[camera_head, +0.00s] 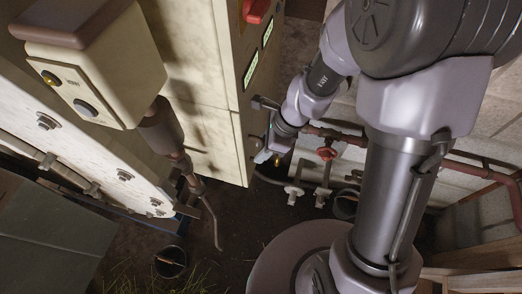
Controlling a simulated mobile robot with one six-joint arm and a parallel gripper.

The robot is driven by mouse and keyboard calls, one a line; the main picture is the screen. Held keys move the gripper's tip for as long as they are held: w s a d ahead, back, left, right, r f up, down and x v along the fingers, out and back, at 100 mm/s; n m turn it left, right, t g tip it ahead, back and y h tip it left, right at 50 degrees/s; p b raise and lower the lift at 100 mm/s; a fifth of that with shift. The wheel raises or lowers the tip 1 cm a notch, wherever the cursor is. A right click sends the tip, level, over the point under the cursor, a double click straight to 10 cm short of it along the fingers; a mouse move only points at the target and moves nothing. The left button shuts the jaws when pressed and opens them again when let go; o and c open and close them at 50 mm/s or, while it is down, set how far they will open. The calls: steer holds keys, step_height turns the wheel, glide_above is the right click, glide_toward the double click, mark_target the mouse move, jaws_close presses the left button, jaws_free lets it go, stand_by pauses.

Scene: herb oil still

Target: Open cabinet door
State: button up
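A tall beige cabinet (192,75) with worn paint fills the upper middle, seen from above at a tilt. Its narrower right face (243,110) carries two yellow-green labels and a red part (256,10) near the top. That face looks shut, with no gap that I can see. A small dark bracket (265,103) sticks out at this face beside my wrist; I cannot tell whether it is the door handle. My gripper (264,156) is at the lower right edge of the cabinet, small and partly hidden. I cannot make out its fingers or anything between them.
A beige box (85,65) with buttons and a pipe stands at left. Red pipe with a red valve wheel (327,153) and white fittings runs along the block wall at right. Pots (170,262) and grass are on the dark ground. Wooden boards (480,255) lie at lower right.

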steer(key=shift+a+f, duration=0.15)
steer(key=shift+f, duration=0.2)
jaws_close()
stand_by(1.2)
